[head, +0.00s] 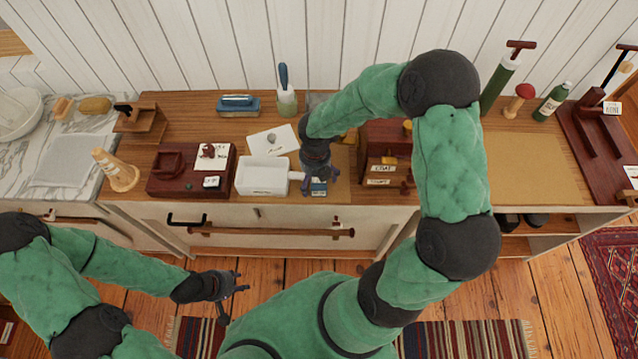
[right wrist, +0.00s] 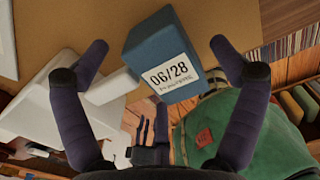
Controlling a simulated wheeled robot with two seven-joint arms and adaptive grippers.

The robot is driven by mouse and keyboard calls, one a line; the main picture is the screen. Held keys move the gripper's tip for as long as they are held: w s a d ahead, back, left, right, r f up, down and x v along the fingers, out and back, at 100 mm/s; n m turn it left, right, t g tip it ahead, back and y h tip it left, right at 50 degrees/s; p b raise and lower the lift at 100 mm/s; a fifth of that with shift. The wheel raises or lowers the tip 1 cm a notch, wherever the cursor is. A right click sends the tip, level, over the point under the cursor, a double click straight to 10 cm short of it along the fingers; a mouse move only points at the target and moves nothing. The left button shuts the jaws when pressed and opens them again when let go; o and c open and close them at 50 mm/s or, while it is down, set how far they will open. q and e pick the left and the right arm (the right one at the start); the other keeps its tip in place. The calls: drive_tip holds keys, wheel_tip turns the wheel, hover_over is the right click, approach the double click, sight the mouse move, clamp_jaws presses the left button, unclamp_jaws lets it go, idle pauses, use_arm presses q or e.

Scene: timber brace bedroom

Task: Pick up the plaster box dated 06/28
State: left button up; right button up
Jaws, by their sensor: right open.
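The plaster box dated 06/28 is blue with a white label; it shows in the right wrist view (right wrist: 163,52) between the spread fingers of my right gripper (right wrist: 152,52). The label reads 06/28. Neither finger visibly touches it. In the head view my right gripper (head: 313,186) hangs over the cabinet top, and the box (head: 319,188) is mostly hidden beneath it. My left gripper (head: 236,286) is open and empty over the floor in front of the cabinet.
A white handled container (head: 262,176) stands just left of the box, its handle reaching close to it. A dark red wooden chest (head: 386,150) with labels stands to the right. A white paper (head: 273,139) lies behind. The cabinet's front edge is near the box.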

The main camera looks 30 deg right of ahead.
drive_tip(key=shift+f, duration=0.15)
drive_tip(key=c, duration=1.3)
drive_tip(key=shift+o, duration=0.2)
